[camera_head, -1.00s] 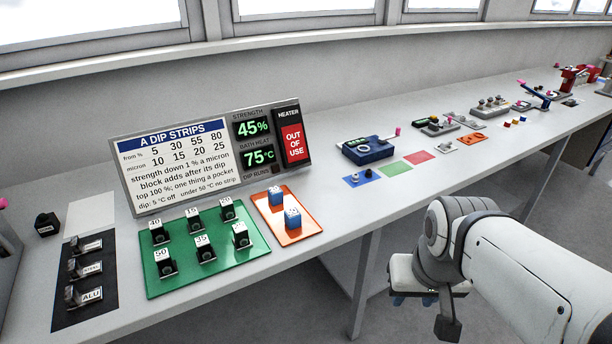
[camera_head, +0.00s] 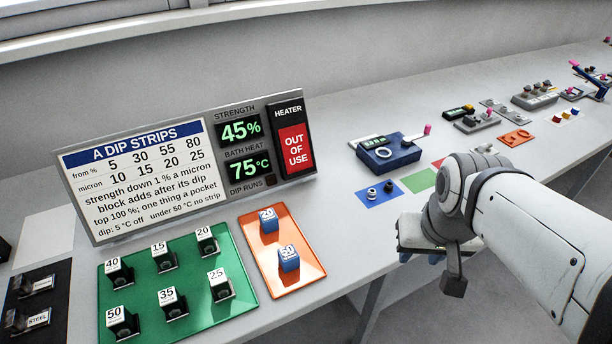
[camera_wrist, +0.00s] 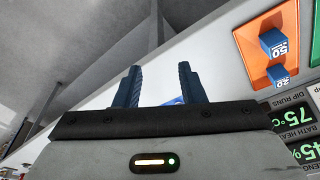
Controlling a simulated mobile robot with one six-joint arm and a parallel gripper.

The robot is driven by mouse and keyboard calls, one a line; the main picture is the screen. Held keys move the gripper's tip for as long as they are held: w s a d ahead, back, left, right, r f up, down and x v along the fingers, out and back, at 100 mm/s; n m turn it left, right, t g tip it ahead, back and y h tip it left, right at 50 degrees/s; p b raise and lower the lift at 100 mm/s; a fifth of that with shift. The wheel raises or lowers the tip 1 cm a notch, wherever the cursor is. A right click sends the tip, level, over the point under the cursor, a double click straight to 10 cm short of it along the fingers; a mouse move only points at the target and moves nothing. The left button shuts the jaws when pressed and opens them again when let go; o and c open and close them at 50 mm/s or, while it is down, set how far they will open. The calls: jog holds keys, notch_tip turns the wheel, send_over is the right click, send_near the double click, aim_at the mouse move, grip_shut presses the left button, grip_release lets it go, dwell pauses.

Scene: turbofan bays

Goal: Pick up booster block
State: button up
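Two blue blocks stand on the orange tray (camera_head: 299,272). The farther blue block (camera_head: 269,224) is marked 20 on its white top. The nearer blue block (camera_head: 289,261) is marked 50. The wrist view shows the 50 block (camera_wrist: 272,43) and the 20 block (camera_wrist: 279,75) at upper right, on the orange tray (camera_wrist: 248,48). I cannot read the word "booster" on either. My gripper (camera_wrist: 160,85) is open, with two dark blue fingers apart and nothing between them. In the head view my gripper (camera_head: 422,258) hangs right of the orange tray, by the bench's front edge, its fingers mostly hidden.
A green tray (camera_head: 141,279) with several dark blocks with numbered white tops lies left of the orange tray. A sign panel (camera_head: 140,178) stands behind. A blue device (camera_head: 390,153) and coloured mats, including a blue mat (camera_head: 371,199), lie right. Bare bench separates orange tray and blue mat.

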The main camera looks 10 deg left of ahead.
jog(key=shift+o, duration=0.6)
jog(key=shift+a, duration=0.2)
jog(key=o, duration=0.4)
jog(key=shift+n+g, duration=0.3)
jog(key=shift+n, duration=0.6)
jog(key=w+a, duration=0.1)
jog(key=a, duration=0.1)
jog(key=w+a+p, duration=0.1)
jog(key=w+a, duration=0.1)
jog(key=shift+w+r, duration=0.1)
jog(key=n+g+p, duration=0.2)
jog(key=n+p, duration=0.2)
jog(key=n, duration=0.1)
send_over(288, 256)
jog(key=s, duration=0.2)
notch_tip(288, 256, down, 7)
jog(key=shift+s+d+f, duration=0.1)
jog(key=shift+d+f, duration=0.05)
jog(key=shift+f, duration=1.75)
jog(key=shift+s+d+f, duration=0.1)
jog(key=shift+d+f, duration=0.05)
jog(key=shift+f, duration=1.75)
